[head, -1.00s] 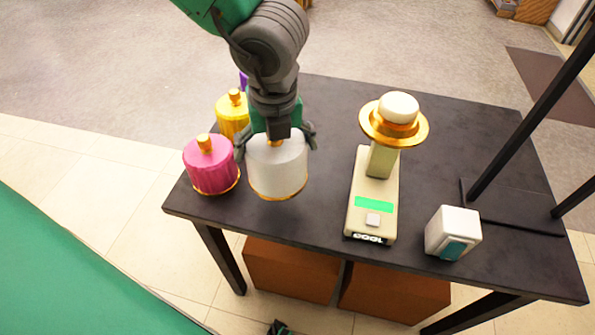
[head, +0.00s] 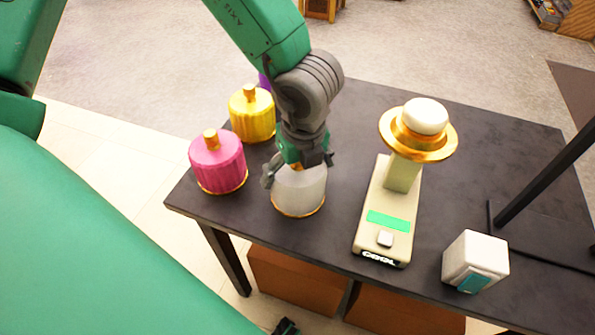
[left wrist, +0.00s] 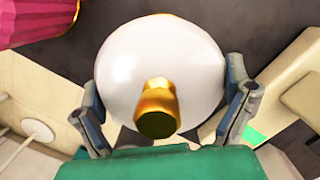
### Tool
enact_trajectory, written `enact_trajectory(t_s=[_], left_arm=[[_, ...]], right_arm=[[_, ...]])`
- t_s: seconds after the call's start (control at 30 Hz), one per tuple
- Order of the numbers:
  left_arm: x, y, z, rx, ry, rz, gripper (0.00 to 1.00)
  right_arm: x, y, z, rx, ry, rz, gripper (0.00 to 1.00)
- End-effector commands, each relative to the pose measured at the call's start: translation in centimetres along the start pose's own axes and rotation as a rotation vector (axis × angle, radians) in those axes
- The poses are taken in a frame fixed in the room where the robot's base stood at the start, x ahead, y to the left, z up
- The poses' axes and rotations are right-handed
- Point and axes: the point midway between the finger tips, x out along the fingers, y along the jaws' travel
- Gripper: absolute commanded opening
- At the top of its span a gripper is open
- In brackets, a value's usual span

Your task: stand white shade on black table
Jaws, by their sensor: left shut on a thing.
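The white shade (head: 300,193) has a gold rim at its base and a gold knob on top. In the head view it is upright over the front left part of the black table (head: 340,238); I cannot tell whether its rim touches the top. My left gripper (head: 298,172) is above it and shut on it. In the left wrist view the shade (left wrist: 160,62) lies between the two fingers, its gold knob (left wrist: 157,108) towards the palm. My right gripper is not in view.
A pink shade (head: 217,163) and a yellow shade (head: 252,115) stand left of the white one, a purple one partly hidden behind. A scale (head: 384,225) with a gold pan stands right, then a white box (head: 475,262) and a black stand (head: 545,175).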

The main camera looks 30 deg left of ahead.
Motion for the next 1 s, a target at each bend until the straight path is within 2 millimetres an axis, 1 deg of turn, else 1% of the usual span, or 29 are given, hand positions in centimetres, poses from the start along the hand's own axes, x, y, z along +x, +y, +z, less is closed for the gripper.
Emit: enact_trajectory(t_s=[0.03,0.3,0.33,0.37,0.63,0.73,0.87,1.0], left_arm=[[0.3,-0.1,0.0,0.001,0.0,-0.001,0.59],[0.4,0.1,0.2,0.0,0.002,-0.002,0.59],[0.5,0.1,0.2,0.0,0.002,-0.002,0.98],[0.5,0.1,0.2,-0.001,0.003,-0.002,1.0],[0.3,0.1,0.2,0.0,0.002,-0.002,1.0],[-0.4,0.0,0.2,0.0,0.0,-0.003,1.0],[-2.6,0.0,0.2,0.0,-0.002,-0.004,1.0],[-5.8,0.0,0.3,-0.001,-0.001,-0.006,1.0]], right_arm=[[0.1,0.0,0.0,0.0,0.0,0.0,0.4],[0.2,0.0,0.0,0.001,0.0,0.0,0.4],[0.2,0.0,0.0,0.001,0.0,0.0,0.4],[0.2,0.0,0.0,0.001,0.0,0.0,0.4],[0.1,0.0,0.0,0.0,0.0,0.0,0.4],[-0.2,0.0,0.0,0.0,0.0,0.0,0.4],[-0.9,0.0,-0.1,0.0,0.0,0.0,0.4],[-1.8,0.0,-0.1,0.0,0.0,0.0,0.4]])
